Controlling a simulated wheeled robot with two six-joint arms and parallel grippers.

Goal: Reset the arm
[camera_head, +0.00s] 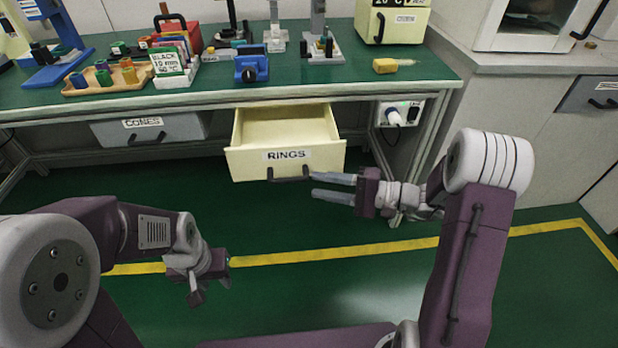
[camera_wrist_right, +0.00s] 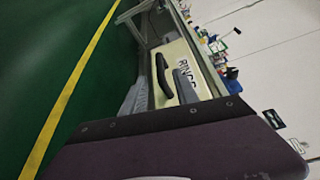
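My right gripper (camera_head: 318,185) is in front of the open cream drawer labelled RINGS (camera_head: 245,162), just right of its dark handle (camera_head: 289,174). Its two grey fingers are apart with nothing between them. In the right wrist view the fingers (camera_wrist_right: 158,92) are also apart, with the handle (camera_wrist_right: 163,75) showing beyond them; the handle looks free of the fingers. The drawer is pulled out and its visible inside looks empty. My left gripper (camera_head: 210,285) hangs low over the green floor at the left, away from the bench; its fingers are too foreshortened to judge.
The green bench (camera_head: 330,75) carries a wooden tray (camera_head: 110,84) of small coloured parts, a blue fixture (camera_head: 251,68) and a yellow tool (camera_head: 385,66). The CONES drawer (camera_head: 160,130) is at the left. A grey cabinet (camera_head: 540,110) stands at the right. Floor before the bench is clear.

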